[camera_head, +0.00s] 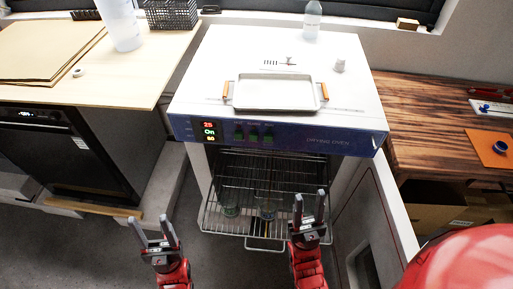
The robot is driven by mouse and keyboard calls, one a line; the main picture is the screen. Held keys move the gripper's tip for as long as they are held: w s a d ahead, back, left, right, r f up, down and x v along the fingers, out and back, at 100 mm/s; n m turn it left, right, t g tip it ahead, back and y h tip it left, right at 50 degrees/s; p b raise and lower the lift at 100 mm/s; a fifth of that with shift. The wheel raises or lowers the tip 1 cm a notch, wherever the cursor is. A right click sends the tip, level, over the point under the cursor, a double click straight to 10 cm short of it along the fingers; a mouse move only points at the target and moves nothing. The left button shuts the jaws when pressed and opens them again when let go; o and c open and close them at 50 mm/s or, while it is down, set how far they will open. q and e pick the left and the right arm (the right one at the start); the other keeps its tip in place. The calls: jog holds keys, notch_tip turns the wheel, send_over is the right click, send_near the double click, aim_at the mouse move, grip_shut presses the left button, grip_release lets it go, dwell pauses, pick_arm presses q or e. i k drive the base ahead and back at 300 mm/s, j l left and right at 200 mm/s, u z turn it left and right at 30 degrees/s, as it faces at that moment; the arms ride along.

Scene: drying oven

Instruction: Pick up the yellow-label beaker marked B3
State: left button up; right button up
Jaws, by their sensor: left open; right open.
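Two clear glass beakers stand on the pulled-out wire rack (262,237) of the drying oven (290,138): a left beaker (230,205) and a middle beaker (266,208). Something glassy behind my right gripper may be another beaker, but it is mostly hidden. I cannot read any label or tell which one is B3. My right gripper (310,197) is open and empty, in front of the right part of the rack. My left gripper (150,219) is open and empty, left of the rack and apart from it.
A white tray with orange handles (275,106) and a clear bottle (312,20) stand on the oven top. A light wood counter (150,70) is at left, a dark wood counter (425,120) at right. Open floor lies left of the rack.

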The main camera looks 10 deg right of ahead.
aim_at(309, 204)
jog(key=k+l, duration=0.4)
jog(key=k, duration=0.15)
jog(key=k+j+z, duration=0.25)
jog(key=k+j, duration=0.25)
jog(key=k+j+z, duration=0.3)
jog(key=k+j, duration=0.15)
jog(key=k, duration=0.1)
